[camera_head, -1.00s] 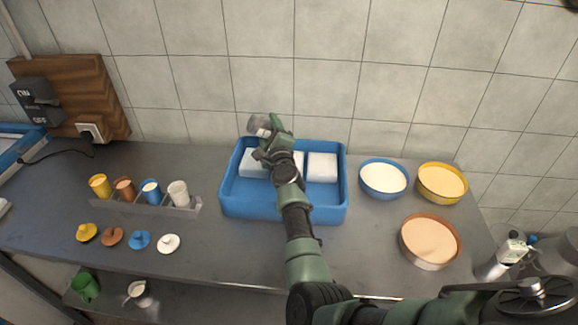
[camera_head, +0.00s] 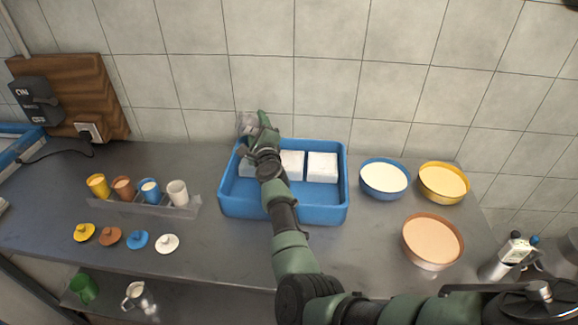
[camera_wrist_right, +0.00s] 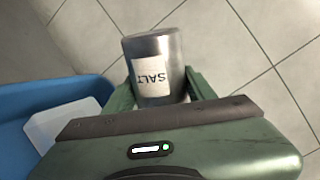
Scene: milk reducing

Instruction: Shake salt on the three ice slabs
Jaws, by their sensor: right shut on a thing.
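My right gripper (camera_head: 254,128) is shut on the salt shaker (camera_head: 244,122), above the left end of the blue tub. In the right wrist view the salt shaker (camera_wrist_right: 157,66) is a metal cylinder with a SALT label, held between the gripper's fingers (camera_wrist_right: 160,92). Three white ice slabs lie side by side in the blue tub (camera_head: 285,208): the left slab (camera_head: 246,169) is partly hidden by my arm, the middle slab (camera_head: 292,165) and right slab (camera_head: 323,167) show well. One slab (camera_wrist_right: 62,122) also shows in the wrist view. My left gripper is not in view.
Right of the tub stand a blue bowl (camera_head: 384,178), a yellow bowl (camera_head: 443,182) and an orange-brown bowl (camera_head: 432,241). A tiled wall (camera_head: 330,95) rises close behind the tub.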

